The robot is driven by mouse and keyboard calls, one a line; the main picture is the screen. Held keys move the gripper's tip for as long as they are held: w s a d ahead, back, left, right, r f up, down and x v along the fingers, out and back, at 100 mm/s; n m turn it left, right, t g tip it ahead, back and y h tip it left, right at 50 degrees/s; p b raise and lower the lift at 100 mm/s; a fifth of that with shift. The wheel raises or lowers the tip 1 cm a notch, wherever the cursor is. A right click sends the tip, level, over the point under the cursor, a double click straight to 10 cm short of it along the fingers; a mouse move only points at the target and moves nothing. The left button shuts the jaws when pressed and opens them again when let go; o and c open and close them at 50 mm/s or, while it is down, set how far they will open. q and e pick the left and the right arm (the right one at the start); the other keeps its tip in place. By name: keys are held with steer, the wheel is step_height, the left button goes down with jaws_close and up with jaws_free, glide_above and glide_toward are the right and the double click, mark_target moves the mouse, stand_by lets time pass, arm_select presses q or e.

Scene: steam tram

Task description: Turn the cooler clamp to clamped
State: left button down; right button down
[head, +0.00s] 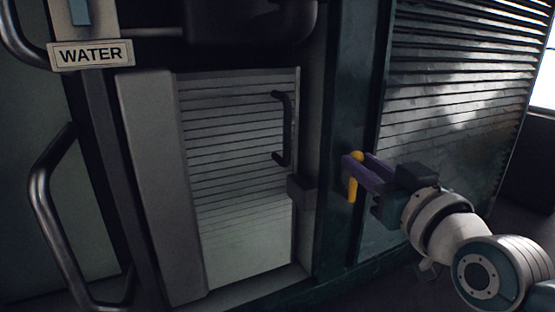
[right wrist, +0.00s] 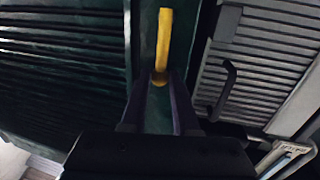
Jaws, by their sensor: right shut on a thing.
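The cooler clamp is a yellow lever (head: 353,187) on the dark green post right of the slatted cooler door. In the head view it stands close to upright. My right gripper (head: 356,165) comes in from the right, and its purple fingers are shut on the lever near its upper, rounded end. In the right wrist view the lever (right wrist: 164,40) extends out beyond the fingertips (right wrist: 160,80), with its rounded end between them. The fingers hide part of the lever. My left gripper is in neither view.
The slatted cooler door (head: 240,170) with a dark handle (head: 286,128) is left of the post. A louvred panel (head: 460,80) stands behind my right arm. A WATER sign (head: 91,55) and a metal grab rail (head: 45,200) are at the left.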

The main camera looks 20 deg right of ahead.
steer(key=shift+a, duration=0.1)
stand_by(0.8)
steer(key=a+n, duration=0.1)
steer(key=n, duration=0.1)
steer(key=a+n+b, duration=0.1)
steer(key=n, duration=0.1)
steer(key=shift+s+f+t, duration=0.1)
steer(key=shift+f+t, duration=0.3)
steer(key=shift+a+f+n+t+y+b, duration=0.15)
steer(key=shift+a+n+b, duration=0.15)
steer(key=shift+n, duration=0.25)
steer(key=shift+a+f+n+t+y+b, duration=0.15)
steer(key=shift+a+n, duration=0.1)
steer(key=shift+n, duration=0.3)
steer(key=a+f+n+y+b, duration=0.1)
steer(key=n+b, duration=0.1)
steer(key=n, duration=0.2)
steer(key=a+f+n+b, duration=0.1)
steer(key=f+n+b, duration=0.1)
steer(key=n+b, duration=0.1)
steer(key=a+f+n+t+y+b, duration=0.1)
steer(key=f+n+b, duration=0.1)
steer(key=n, duration=0.3)
steer(key=shift+s+y, duration=0.15)
steer(key=shift+y, duration=0.15)
steer(key=shift+f+n+b, duration=0.4)
steer(key=shift+n+b, duration=0.35)
steer(key=shift+n, duration=0.35)
steer(key=shift+y, duration=0.4)
steer(key=shift+d, duration=0.1)
